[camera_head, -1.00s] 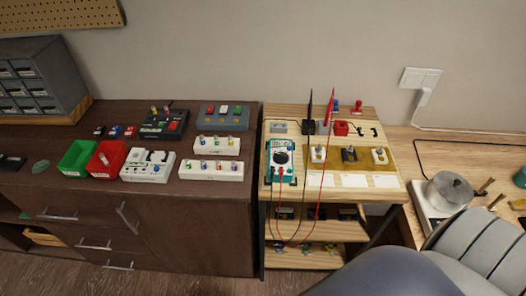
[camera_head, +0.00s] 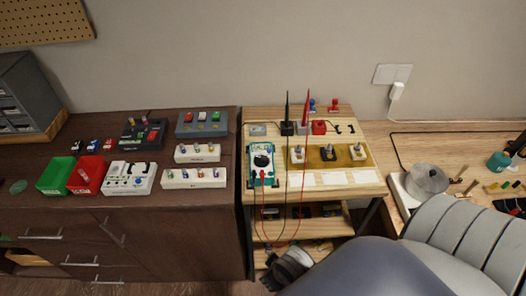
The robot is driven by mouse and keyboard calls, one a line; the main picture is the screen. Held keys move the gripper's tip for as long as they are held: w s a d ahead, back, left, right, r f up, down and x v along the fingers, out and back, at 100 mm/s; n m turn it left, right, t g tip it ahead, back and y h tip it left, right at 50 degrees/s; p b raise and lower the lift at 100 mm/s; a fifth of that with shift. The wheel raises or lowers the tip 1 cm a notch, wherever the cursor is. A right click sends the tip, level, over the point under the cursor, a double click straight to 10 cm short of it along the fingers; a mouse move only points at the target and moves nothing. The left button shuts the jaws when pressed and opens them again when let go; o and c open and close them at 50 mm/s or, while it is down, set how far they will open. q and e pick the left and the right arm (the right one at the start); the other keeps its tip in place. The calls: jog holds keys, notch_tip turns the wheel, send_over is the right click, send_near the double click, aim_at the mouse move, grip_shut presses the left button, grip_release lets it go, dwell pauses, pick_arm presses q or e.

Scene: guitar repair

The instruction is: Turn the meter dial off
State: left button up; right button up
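The dial's setting is too small to read. Red and black leads run from the meter to a black probe (camera_head: 288,112) and a red probe (camera_head: 307,108), which stand upright behind it. My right gripper (camera_head: 286,266) is low at the bottom of the picture, in front of the bench and below the meter, apart from it. Its fingers are too unclear to tell open from shut. My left gripper is out of view.
A yellow board with several switches (camera_head: 329,155) lies right of the meter, with white cards (camera_head: 340,177) in front. A dark cabinet (camera_head: 150,225) with a green bin (camera_head: 57,176) and a red bin (camera_head: 87,176) stands left. A metal pot (camera_head: 427,180) is at right.

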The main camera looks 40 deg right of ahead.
notch_tip(320, 180, up, 12)
jog(key=t, duration=0.1)
jog(key=w+d+r+n+t+h, duration=0.1)
jog(key=w+r+n+t, duration=0.2)
jog(key=w+r+t, duration=0.9)
jog(key=w+a+r+n+t+y, duration=0.1)
jog(key=w+a+r+n+y, duration=0.15)
jog(key=w+r, duration=0.5)
jog(key=w+a+r+n+t+y, duration=0.1)
jog(key=w+a+r+n, duration=0.15)
jog(key=w+r, duration=0.45)
jog(key=a+r+n+t+y, duration=0.2)
jog(key=a+r+n+y, duration=0.4)
jog(key=r+n, duration=0.2)
jog(key=s+a+r+n+g+y, duration=0.2)
jog(key=a+r+n+g+y, duration=0.25)
jog(key=a+n+y, duration=0.45)
jog(key=n+g+h, duration=1.5)
jog(key=n+h, duration=0.2)
jog(key=h, duration=0.1)
send_over(263, 158)
notch_tip(263, 158, down, 17)
notch_tip(263, 158, down, 9)
jog(key=p, duration=0.3)
jog(key=shift+f, duration=0.65)
